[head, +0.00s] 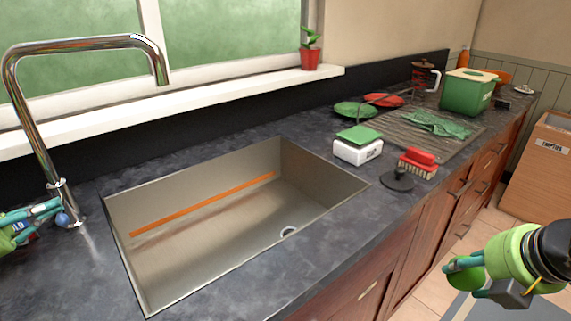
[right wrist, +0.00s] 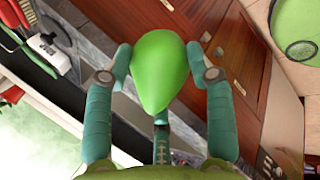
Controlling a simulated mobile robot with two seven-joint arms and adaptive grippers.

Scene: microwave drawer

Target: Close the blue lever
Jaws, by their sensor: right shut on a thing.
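The blue lever (head: 62,219) is a small blue knob at the base of the chrome faucet (head: 45,140), left of the sink. My left gripper (head: 45,210) is at the left edge of the head view, its fingertips right beside the blue knob. Whether they touch it, and how far its fingers are apart, I cannot tell. My right gripper (head: 460,280) is at the lower right, in front of the counter, shut on a smooth green rounded object (head: 468,277). In the right wrist view this object (right wrist: 157,70) is teardrop-shaped and sits between the two fingers.
The metal sink (head: 240,225) is empty apart from an orange strip (head: 200,203). Right of it stand a white box with a green sponge (head: 358,145), a red brush (head: 418,163) and a black stopper (head: 398,180). A green container (head: 466,95) stands farther back. A cardboard box (head: 540,165) is at right.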

